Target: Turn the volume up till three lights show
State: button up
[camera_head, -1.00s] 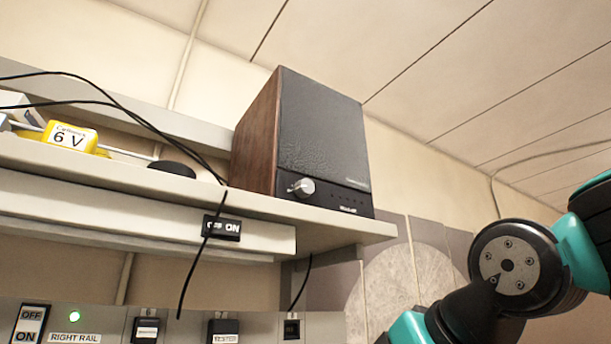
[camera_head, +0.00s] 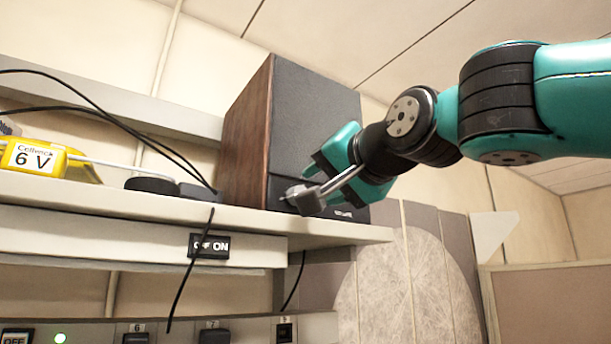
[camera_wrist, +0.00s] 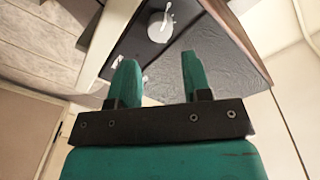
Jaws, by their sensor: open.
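The speaker (camera_head: 318,105) stands on the shelf, with a dark front and a wooden side. Its silver volume knob (camera_wrist: 159,30), with a pale pointer, shows in the wrist view. It lies beyond my fingertips, near the line between them, with no contact visible. My gripper (camera_wrist: 160,72) is open and empty. In the head view my gripper (camera_head: 316,170) is in front of the speaker's lower front, and my arm's parts hide the knob and most of the control strip. I cannot make out any lit volume light on the speaker in either current view.
The shelf (camera_head: 340,230) has an OFF/ON switch (camera_head: 209,246) on its front edge. A yellow 6 V battery (camera_head: 40,160), a dark round object (camera_head: 152,185) and loose black cables are left of the speaker. A green lamp (camera_head: 60,338) glows on the panel below.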

jog(key=p+x, duration=0.2)
jog(key=x, duration=0.5)
jog(key=shift+p, duration=0.4)
jog(key=shift+f, duration=0.1)
jog(key=c, duration=0.6)
